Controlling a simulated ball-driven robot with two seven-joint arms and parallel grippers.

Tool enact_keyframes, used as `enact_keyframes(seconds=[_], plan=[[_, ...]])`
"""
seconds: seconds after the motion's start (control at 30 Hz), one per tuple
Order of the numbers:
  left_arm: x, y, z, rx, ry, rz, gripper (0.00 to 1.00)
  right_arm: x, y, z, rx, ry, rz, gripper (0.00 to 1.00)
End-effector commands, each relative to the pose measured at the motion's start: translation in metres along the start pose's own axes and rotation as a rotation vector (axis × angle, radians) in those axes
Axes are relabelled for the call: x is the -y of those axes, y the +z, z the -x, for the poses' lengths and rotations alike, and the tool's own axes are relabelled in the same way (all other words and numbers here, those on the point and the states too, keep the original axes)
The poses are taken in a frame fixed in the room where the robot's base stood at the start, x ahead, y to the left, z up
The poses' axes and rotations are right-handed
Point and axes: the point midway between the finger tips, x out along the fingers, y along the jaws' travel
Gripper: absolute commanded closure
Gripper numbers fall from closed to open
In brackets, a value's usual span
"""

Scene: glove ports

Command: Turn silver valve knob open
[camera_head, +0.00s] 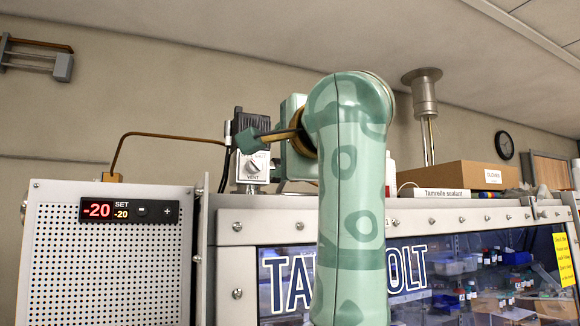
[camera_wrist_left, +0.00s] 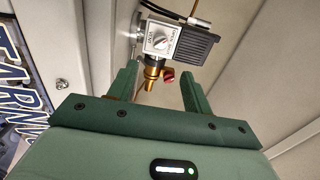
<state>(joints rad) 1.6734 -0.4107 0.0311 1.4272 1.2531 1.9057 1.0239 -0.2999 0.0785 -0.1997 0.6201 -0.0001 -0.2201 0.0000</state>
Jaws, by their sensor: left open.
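The silver valve knob (camera_head: 255,165) sits on a small grey block marked VENT, on top of the cabinet. It also shows in the left wrist view as a pale knob (camera_wrist_left: 158,41) on the silver face of the valve body. My left gripper (camera_head: 258,139) is just above and in front of the knob in the head view. In the left wrist view its two green fingers stand apart with nothing held, and the knob lies beyond their tips, roughly between them. My left forearm hides part of the cabinet front. My right gripper is not in view.
A black finned box (camera_wrist_left: 186,45) adjoins the valve, and a brass fitting with a red cap (camera_wrist_left: 168,76) sits below it. A copper pipe (camera_head: 150,134) runs behind at left.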

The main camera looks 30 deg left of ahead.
Motion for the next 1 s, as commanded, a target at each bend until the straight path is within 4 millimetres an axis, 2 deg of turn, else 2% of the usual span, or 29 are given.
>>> enact_keyframes(seconds=[0.1, 0.3, 1.0], plan=[[-0.002, 0.0, 0.022, 0.0, -0.002, 0.002, 0.5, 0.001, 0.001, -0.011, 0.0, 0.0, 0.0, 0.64], [0.0, 0.0, 0.039, -0.001, 0.0, 0.001, 0.5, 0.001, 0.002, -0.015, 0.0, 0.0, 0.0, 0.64], [0.001, 0.0, 0.04, -0.001, 0.001, 0.001, 0.5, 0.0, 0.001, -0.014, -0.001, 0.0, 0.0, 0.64]])
